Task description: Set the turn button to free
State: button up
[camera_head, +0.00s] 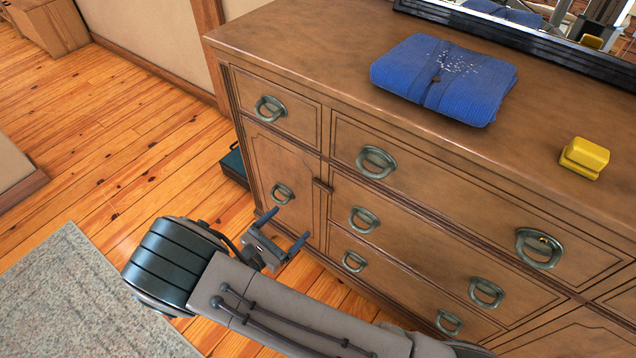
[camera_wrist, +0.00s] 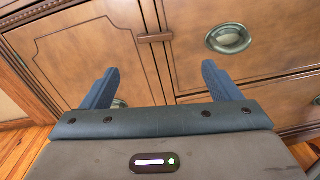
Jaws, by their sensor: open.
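The turn button (camera_head: 322,186) is a small wooden bar on the dresser front, at the upper right edge of the small cabinet door (camera_head: 268,168). In the wrist view the turn button (camera_wrist: 155,38) lies about horizontal, across the upright strip between the door panel and the drawers. My gripper (camera_head: 285,228) is open and empty in front of the lower part of the door. In the wrist view the button shows ahead of and between the two blue fingers of my gripper (camera_wrist: 160,68), apart from them. The door's ring handle (camera_head: 282,193) is partly hidden in the wrist view.
The dresser top (camera_head: 300,45) holds a folded blue cloth (camera_head: 445,78), a yellow object (camera_head: 584,157) and a dark-framed mirror (camera_head: 540,40). Ring-handled drawers (camera_head: 420,165) lie right of the door. A dark green case (camera_head: 233,165) stands on the floor by the dresser's left side.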

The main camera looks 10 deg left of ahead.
aim_at(321, 188)
jog(key=x, duration=0.9)
jog(key=b+x, duration=0.1)
jog(key=x, duration=0.3)
jog(key=shift+w+a, duration=0.3)
jog(key=shift+w, duration=0.05)
jog(key=c, duration=1)
